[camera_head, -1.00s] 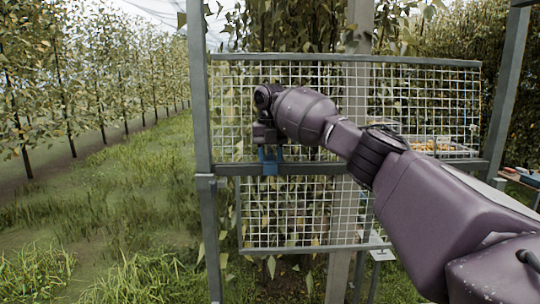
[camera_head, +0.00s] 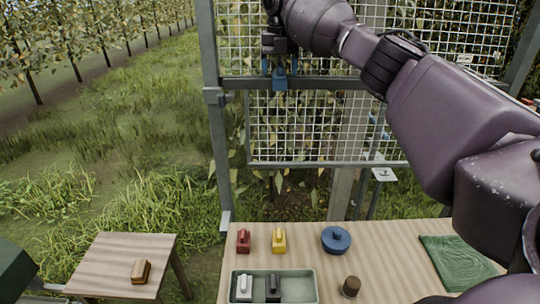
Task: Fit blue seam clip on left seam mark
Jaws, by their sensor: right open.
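The blue seam clip (camera_head: 279,79) sits at the horizontal rail (camera_head: 340,83) of the mesh panel, toward its left end. My right gripper (camera_head: 279,66) is directly above the clip with its jaws open, close around or just over the clip's top. I cannot tell whether the fingers still touch it. I cannot make out the left seam mark; the clip and gripper cover that part of the rail. My left gripper is not in view.
A smaller table (camera_head: 110,262) holds an orange-brown block (camera_head: 141,271).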

